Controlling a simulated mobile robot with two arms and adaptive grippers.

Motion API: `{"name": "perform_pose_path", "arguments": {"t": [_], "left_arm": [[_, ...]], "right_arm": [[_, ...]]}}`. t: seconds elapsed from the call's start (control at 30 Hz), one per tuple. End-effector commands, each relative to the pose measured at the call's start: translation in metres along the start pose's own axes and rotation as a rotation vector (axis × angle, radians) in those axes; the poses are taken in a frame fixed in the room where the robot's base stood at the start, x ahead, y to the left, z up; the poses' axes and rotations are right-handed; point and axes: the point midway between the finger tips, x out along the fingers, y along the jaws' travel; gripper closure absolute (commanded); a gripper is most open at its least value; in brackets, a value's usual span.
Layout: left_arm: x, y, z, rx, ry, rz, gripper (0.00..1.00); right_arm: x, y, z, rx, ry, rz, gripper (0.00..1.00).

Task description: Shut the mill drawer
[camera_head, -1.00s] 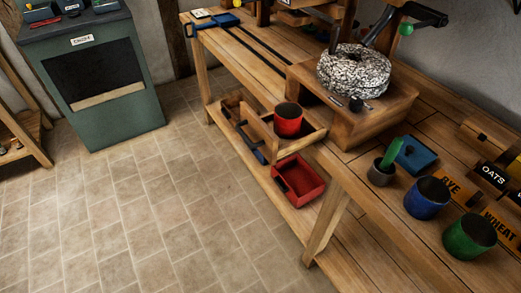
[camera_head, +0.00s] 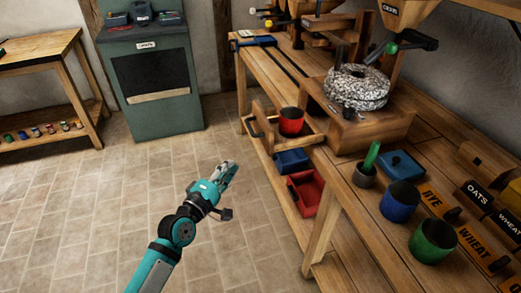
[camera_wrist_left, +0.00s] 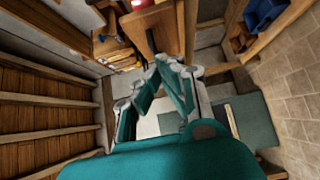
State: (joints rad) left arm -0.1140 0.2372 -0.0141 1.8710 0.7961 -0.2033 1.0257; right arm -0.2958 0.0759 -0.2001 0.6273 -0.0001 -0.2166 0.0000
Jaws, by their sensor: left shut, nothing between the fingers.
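The mill drawer (camera_head: 312,137) is pulled out from the wooden base of the mill (camera_head: 345,125), over the bench's front edge. A red cup (camera_head: 291,121) stands in it, and a dark handle (camera_head: 254,128) is on its front. My left gripper (camera_head: 230,168) is shut and empty, out over the floor in front of the bench, lower left of the drawer and apart from it. The left wrist view shows its fingers (camera_wrist_left: 160,75) close up, with what looks like the drawer (camera_wrist_left: 150,25) and the red cup (camera_wrist_left: 141,3) beyond. My right gripper is out of view.
A blue bin (camera_head: 291,161) and a red bin (camera_head: 304,190) sit on the lower shelf under the drawer. Blue (camera_head: 399,203) and green (camera_head: 432,240) cups stand on the bench at right. The tiled floor (camera_head: 150,170) left of the bench is clear.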

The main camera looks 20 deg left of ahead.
Motion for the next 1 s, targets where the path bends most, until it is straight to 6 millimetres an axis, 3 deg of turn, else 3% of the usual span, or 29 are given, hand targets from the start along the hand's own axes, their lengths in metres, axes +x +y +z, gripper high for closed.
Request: {"name": "perform_pose_path", "arguments": {"t": [0.17, 0.4, 0.63, 1.0], "left_arm": [[0.038, 0.003, 0.000, 0.002, 0.000, 0.002, 1.00], [0.088, 0.001, 0.000, 0.003, 0.000, 0.001, 1.00], [0.107, 0.001, 0.024, 0.002, 0.000, -0.001, 1.00], [0.112, -0.001, 0.029, 0.005, 0.000, -0.001, 1.00]], "right_arm": [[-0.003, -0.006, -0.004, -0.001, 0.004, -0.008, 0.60], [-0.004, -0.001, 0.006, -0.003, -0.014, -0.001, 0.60], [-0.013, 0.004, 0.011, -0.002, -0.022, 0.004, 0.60], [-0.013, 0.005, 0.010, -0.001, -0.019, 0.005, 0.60]]}}
